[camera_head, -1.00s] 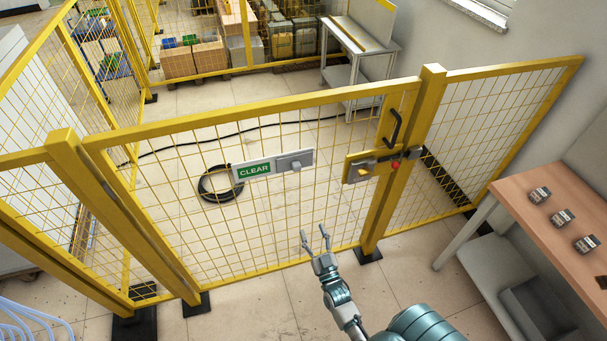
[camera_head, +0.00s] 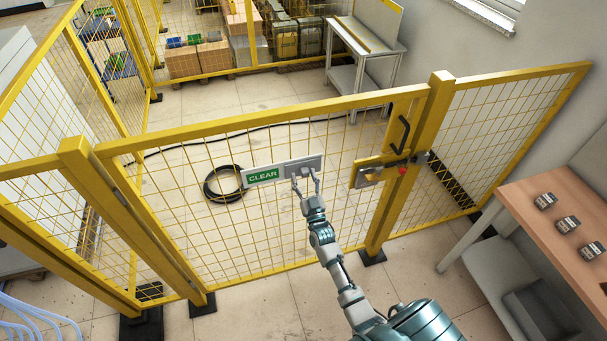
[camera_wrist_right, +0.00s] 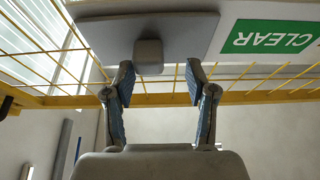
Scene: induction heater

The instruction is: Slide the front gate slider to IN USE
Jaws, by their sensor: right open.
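The slider sign on the yellow front gate (camera_head: 250,118) shows a green CLEAR label (camera_head: 263,176). A grey sliding plate (camera_head: 309,164) covers the right part of the sign. In the right wrist view the plate (camera_wrist_right: 105,38) has a small grey knob (camera_wrist_right: 149,56). My right gripper (camera_head: 305,178) is open at the plate. In the right wrist view its two fingers (camera_wrist_right: 160,80) stand apart on either side of the knob's lower end; I cannot tell whether they touch it. The CLEAR label (camera_wrist_right: 272,38) appears upside down there. My left gripper is not in view.
A gate latch with a red part (camera_head: 403,170) and a black handle (camera_head: 399,134) sit right of the sign. A brown table (camera_head: 560,200) with several small dark boxes stands at the right. A black cable coil (camera_head: 224,184) lies behind the mesh.

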